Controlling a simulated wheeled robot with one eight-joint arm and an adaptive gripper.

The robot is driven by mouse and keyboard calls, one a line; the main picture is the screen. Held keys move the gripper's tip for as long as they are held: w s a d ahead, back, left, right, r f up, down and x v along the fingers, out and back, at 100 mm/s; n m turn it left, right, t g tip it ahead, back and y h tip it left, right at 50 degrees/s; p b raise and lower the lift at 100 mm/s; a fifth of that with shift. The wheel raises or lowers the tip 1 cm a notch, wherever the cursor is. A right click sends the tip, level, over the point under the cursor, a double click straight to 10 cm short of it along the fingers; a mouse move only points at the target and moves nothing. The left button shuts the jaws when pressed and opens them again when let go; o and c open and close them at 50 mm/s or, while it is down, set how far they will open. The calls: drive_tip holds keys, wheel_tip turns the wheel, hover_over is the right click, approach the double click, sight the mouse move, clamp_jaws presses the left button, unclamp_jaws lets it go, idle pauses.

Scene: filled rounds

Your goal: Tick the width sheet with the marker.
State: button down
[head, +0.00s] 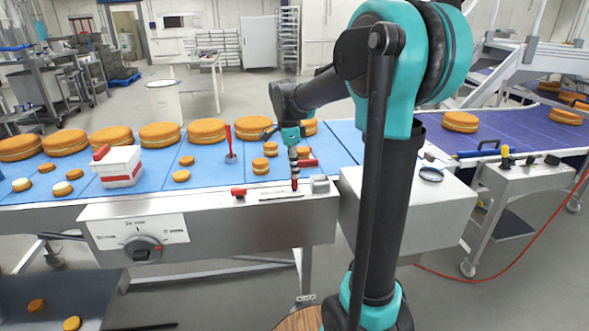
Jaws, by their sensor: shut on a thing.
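My gripper (294,164) points down over the steel ledge at the front of the blue belt. It is shut on a slim red and dark marker (294,184), held roughly upright. The marker's lower end is at or just above a pale patch on the ledge that looks like the width sheet (268,191). The sheet's print is too small to read, and I cannot tell whether the tip touches it or whether it bears a tick.
A thin dark rod (281,198), a red block (238,192) and a small silver box (320,184) lie close by on the ledge. Several filled rounds (160,134) are on the blue belt (215,172). A white and red tub (119,167) stands at the left.

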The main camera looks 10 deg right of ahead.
drive_tip(key=shift+r, duration=3.45)
drive_tip(key=shift+r, duration=0.15)
